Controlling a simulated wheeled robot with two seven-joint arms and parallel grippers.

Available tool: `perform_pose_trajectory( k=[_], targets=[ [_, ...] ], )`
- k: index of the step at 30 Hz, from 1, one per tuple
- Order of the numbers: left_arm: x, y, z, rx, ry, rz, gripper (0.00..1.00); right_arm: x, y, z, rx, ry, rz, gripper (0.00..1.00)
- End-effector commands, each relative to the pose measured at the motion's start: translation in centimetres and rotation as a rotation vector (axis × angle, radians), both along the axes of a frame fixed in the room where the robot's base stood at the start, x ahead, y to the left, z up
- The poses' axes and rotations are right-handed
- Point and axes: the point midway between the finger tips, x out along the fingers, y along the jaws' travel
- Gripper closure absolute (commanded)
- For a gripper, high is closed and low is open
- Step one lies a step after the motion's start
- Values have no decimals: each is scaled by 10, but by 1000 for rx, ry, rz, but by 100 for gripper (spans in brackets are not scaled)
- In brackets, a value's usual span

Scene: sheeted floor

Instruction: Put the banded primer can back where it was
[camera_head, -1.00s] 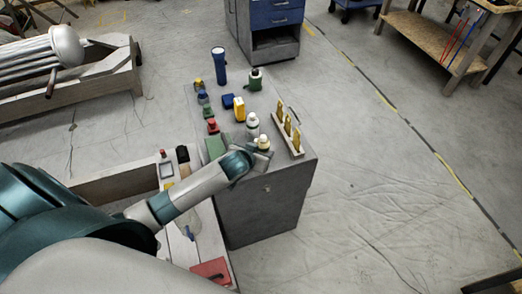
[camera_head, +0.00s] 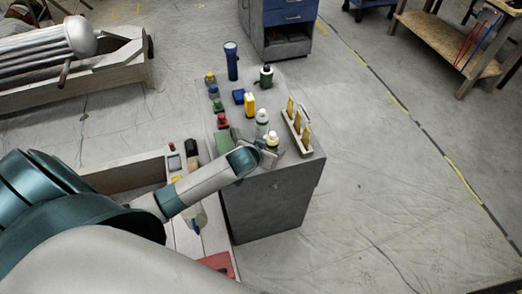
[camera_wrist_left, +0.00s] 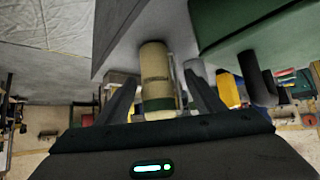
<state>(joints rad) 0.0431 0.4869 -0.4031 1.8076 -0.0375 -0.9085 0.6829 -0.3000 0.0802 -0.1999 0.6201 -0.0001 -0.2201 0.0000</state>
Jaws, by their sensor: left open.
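A cream can with a green band (camera_wrist_left: 156,75), which looks like the banded primer can, stands between the fingers of my left gripper (camera_wrist_left: 160,98) in the left wrist view. The fingers are apart, one on each side of it. In the head view, the can's pale top (camera_head: 272,138) shows at the near right corner of the grey cabinet top, and my left gripper (camera_head: 270,151) is around it, partly hidden by my wrist. I cannot tell whether the fingers touch the can. My right gripper is not in view.
A white bottle (camera_head: 262,117) stands just behind the can. A wooden rack with yellow pieces (camera_head: 297,130) is close on the right.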

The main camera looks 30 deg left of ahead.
Motion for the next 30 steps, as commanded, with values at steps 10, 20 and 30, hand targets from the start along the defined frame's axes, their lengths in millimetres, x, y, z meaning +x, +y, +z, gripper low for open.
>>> perform_pose_trajectory(
  k=[10, 20, 30],
  targets=[
    [-34, -2, 28, -1, -2, -1, 38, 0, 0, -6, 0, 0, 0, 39],
    [-73, -4, 61, -1, -1, -1, 38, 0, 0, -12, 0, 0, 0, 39],
    [-87, -5, 74, 0, 0, 0, 38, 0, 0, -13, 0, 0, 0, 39]
  ],
)
